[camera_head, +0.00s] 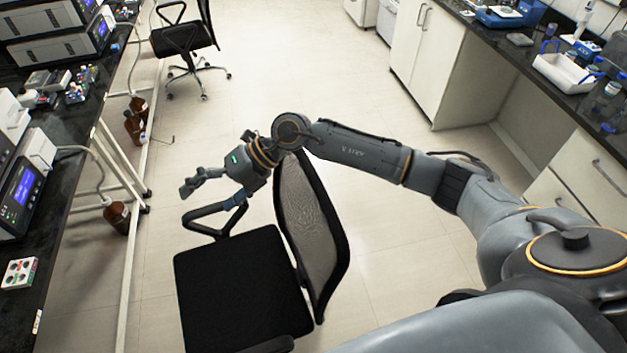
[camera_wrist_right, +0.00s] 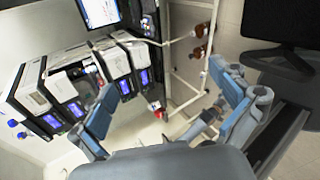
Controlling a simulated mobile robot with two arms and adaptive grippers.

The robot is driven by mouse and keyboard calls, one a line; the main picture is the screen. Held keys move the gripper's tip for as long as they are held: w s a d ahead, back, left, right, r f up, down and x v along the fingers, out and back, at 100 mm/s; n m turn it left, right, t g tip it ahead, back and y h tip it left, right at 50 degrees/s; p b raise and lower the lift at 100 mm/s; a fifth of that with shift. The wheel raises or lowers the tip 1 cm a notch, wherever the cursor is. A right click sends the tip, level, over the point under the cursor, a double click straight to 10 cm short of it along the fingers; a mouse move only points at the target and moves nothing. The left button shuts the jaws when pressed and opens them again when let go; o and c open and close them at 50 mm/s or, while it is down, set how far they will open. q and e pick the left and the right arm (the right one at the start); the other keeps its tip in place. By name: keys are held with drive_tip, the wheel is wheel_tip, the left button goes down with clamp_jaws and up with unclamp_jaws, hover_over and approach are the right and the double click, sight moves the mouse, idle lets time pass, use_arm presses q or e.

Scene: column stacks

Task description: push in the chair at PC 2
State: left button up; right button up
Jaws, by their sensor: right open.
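A black office chair (camera_head: 240,290) with a mesh backrest (camera_head: 308,215) stands on the floor in front of the left bench, apart from it. Its seat faces the bench. My right gripper (camera_head: 212,190) is open beside the top of the backrest, above the chair's far armrest (camera_head: 205,222). Whether it touches the chair I cannot tell. In the right wrist view the gripper (camera_wrist_right: 165,88) has its fingers spread with nothing between them, and black parts of the chair (camera_wrist_right: 285,62) show at the right. My left gripper is out of view. No PC label is readable.
The left bench (camera_head: 72,180) carries instruments (camera_head: 22,195) with lit displays. Brown bottles (camera_head: 117,216) stand beneath it. A second black chair (camera_head: 185,38) stands farther back. Cabinets (camera_head: 425,60) line the right side. Bare floor (camera_head: 235,115) lies between. A lit screen (camera_wrist_right: 98,12) shows in the wrist view.

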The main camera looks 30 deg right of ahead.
drive_tip(key=w+d+f+h, duration=0.2)
drive_tip(key=d+h, duration=0.1)
drive_tip(key=d, duration=0.3)
drive_tip(key=w+d+f+h, duration=0.1)
drive_tip(key=d+f+h, duration=0.15)
drive_tip(key=d, duration=0.45)
drive_tip(key=m+g+h, duration=0.1)
drive_tip(key=m+h, duration=0.1)
drive_tip(key=h, duration=0.4)
approach(314, 178)
drive_tip(key=f+b, duration=0.4)
drive_tip(key=f, duration=0.2)
drive_tip(key=f+b, duration=0.5)
drive_tip(key=f, duration=0.1)
drive_tip(key=shift+w+d+f, duration=0.1)
drive_tip(key=shift+w+f, duration=0.1)
drive_tip(key=shift+f, duration=0.15)
drive_tip(key=shift+r, duration=0.1)
drive_tip(key=shift+n, duration=0.3)
drive_tip(key=shift+c, duration=0.2)
clamp_jaws()
drive_tip(key=shift+s, duration=0.1)
